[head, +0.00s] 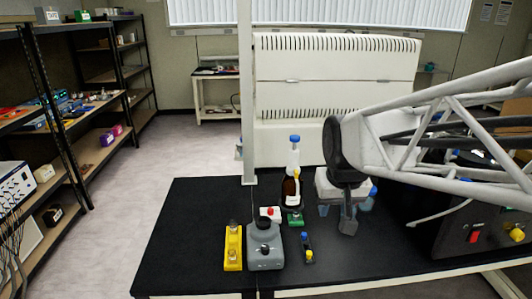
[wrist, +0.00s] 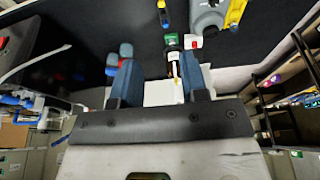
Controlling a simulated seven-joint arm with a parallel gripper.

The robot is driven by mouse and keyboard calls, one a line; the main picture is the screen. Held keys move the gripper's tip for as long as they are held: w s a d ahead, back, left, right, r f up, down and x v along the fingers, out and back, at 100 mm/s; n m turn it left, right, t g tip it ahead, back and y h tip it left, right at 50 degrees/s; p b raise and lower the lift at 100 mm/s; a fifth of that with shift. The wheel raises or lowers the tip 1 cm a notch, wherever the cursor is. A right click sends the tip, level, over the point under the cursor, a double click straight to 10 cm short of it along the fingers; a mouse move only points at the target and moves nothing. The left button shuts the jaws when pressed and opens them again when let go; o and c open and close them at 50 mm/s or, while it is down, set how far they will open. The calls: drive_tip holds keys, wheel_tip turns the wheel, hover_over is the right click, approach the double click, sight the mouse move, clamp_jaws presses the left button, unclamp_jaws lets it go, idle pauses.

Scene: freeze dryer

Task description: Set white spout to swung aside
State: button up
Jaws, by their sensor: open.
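A thin curved white spout (head: 435,216) sticks out leftward from a black box-shaped machine (head: 452,238) at the right of the bench. The spout also shows at the left of the wrist view (wrist: 36,64), beside the dark machine. My gripper (head: 345,209) hangs over the bench, left of the spout and apart from it. In the wrist view my gripper (wrist: 160,62) has its two blue-grey fingers spread, with nothing held between them. My arm crosses in front of the machine's upper part and hides much of it.
Left of my gripper stand a brown bottle (head: 290,194), a grey container (head: 264,247), a yellow block (head: 233,248) and a small blue-and-yellow item (head: 307,247). A red switch (head: 474,237) is on the machine's front. The front of the black bench (head: 190,230) is clear at left.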

drive_tip(key=w+f, duration=0.2)
drive_tip(key=w, duration=1.8)
drive_tip(key=t, duration=0.1)
approach(296, 171)
drive_tip(key=f, duration=0.1)
drive_tip(key=shift+w+d+f, duration=0.2)
drive_tip(key=shift+w, duration=0.15)
drive_tip(key=shift+f, duration=0.15)
drive_tip(key=shift+x, duration=3.75)
drive_tip(key=shift+w+a, duration=0.1)
clamp_jaws()
